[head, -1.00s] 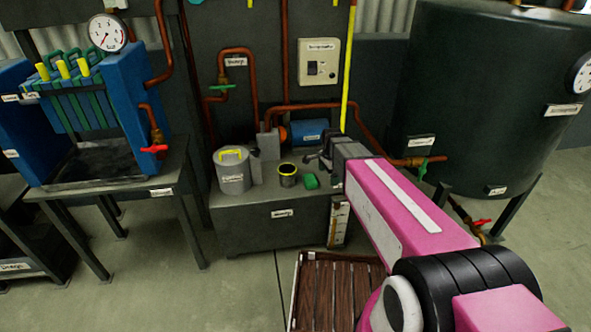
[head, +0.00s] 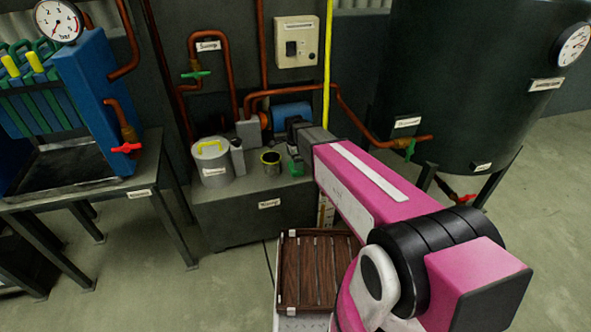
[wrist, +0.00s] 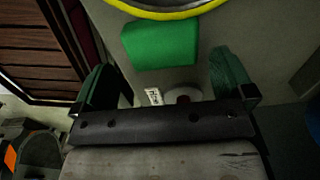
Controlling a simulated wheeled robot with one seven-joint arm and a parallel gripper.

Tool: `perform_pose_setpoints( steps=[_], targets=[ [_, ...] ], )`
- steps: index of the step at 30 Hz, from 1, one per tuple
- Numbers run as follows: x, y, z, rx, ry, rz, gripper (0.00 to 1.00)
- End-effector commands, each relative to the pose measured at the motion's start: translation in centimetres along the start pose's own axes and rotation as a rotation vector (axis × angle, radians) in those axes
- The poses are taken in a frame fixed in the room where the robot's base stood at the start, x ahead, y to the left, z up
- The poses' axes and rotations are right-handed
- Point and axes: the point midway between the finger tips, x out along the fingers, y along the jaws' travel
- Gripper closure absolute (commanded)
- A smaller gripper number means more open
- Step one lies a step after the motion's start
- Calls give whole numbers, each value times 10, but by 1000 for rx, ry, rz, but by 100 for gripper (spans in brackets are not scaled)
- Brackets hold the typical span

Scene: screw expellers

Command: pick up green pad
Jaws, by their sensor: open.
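The green pad (wrist: 160,43) is a small block on the grey top of the sump box (head: 250,212). In the wrist view it lies just ahead of my fingertips, roughly between them and a little left of centre. My gripper (wrist: 165,75) is open, with one dark green finger on each side and nothing held. In the head view the pad (head: 294,168) is partly hidden by my gripper (head: 296,150), which is over the right part of the box top. I cannot tell the exact height of the fingers above the surface.
A dark pot with a yellow rim (head: 270,158) stands close beside the pad. A grey lidded can (head: 211,163) stands further left. Copper pipes (head: 222,60) and a blue motor (head: 292,114) are behind.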

Motion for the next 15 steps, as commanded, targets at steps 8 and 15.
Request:
perform_pose_setpoints(
  steps=[8,15],
  targets=[
    [36,-2,0,0,0,2,0],
    [49,-2,0,0,0,0,0]
  ],
)
